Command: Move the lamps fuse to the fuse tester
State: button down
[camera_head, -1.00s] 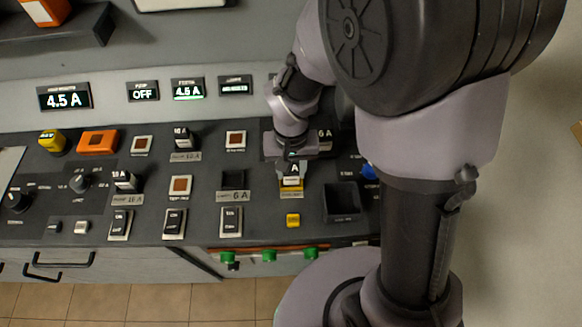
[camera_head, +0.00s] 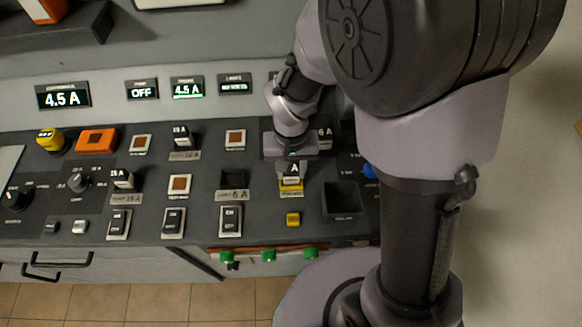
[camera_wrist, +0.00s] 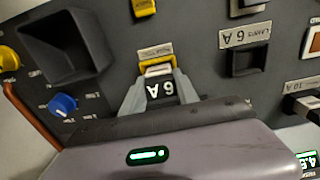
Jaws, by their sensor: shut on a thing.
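The lamps fuse (camera_head: 292,171) is a dark block marked "A" in the head view. In the wrist view the fuse (camera_wrist: 160,89) reads "6 A", upside down. My gripper (camera_wrist: 160,92) is shut on it, one finger on each side. The fuse tester (camera_head: 291,187) is a yellow-edged socket, and it also shows in the wrist view (camera_wrist: 148,67). The fuse is at the tester's opening, and how deep it sits is hidden. The lamps socket (camera_head: 233,179), labelled "6 A", is empty, and it shows dark in the wrist view (camera_wrist: 246,61).
An open black bin (camera_head: 341,201) stands right of the tester. A yellow button (camera_head: 293,219) lies in front of the tester. A blue knob (camera_head: 369,171) is beyond the bin. Other fuses (camera_head: 182,137) and rocker switches (camera_head: 230,221) stand to the left.

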aim_at(291, 169)
jog(key=shift+f, duration=0.35)
jog(key=c, duration=1.2)
grip_release()
jog(key=shift+r, duration=0.15)
notch_tip(291, 169, up, 11)
jog(key=p, duration=0.8)
jog(key=shift+p, duration=0.4)
